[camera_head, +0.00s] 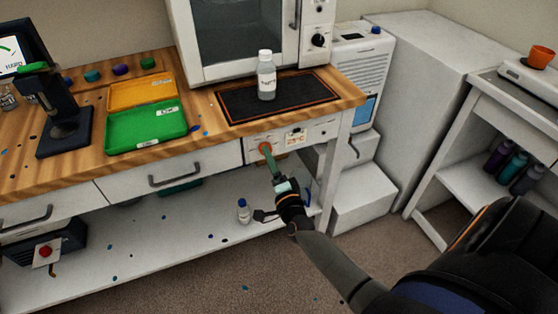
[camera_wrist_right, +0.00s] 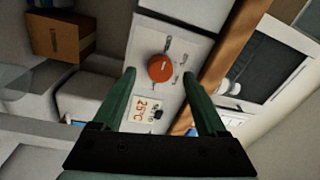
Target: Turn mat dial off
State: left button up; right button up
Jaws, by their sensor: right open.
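The mat dial (camera_wrist_right: 160,68) is a round orange-red knob on the white control panel under the bench top. In the head view the dial (camera_head: 265,147) is partly covered by my gripper. A small display (camera_wrist_right: 145,108) beside it reads about 25°C. My right gripper (camera_wrist_right: 159,75) is open, its green fingers pointing at the panel with the dial between their tips in the picture. I cannot tell whether they touch it. In the head view my right gripper (camera_head: 268,152) is at the panel front. The black mat (camera_head: 236,105) lies on the bench above. My left gripper is out of view.
A labelled bottle (camera_head: 266,78) stands on the mat, before a white oven (camera_head: 240,35). Green (camera_head: 146,128) and orange (camera_head: 140,92) trays lie to the left. A small bottle (camera_head: 243,211) stands on the lower shelf (camera_head: 180,235). Open floor lies in front.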

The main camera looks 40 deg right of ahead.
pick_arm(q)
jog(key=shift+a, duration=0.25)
pick_arm(e)
jog(key=v, duration=1)
jog(key=shift+s, duration=0.2)
pick_arm(q)
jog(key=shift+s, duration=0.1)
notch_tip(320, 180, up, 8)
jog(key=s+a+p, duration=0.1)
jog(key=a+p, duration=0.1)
jog(key=p, duration=0.7)
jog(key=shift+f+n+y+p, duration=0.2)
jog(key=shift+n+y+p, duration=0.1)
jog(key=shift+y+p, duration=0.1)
pick_arm(e)
jog(key=s+a+f+n+g+y, duration=0.3)
jog(key=s+a+n+g+y, duration=0.4)
jog(key=s+a+n, duration=0.6)
jog(key=s+n+g, duration=0.1)
jog(key=s+n, duration=0.1)
jog(key=n, duration=0.6)
jog(key=shift+a+f+g, duration=0.25)
jog(key=shift+a+g, duration=0.15)
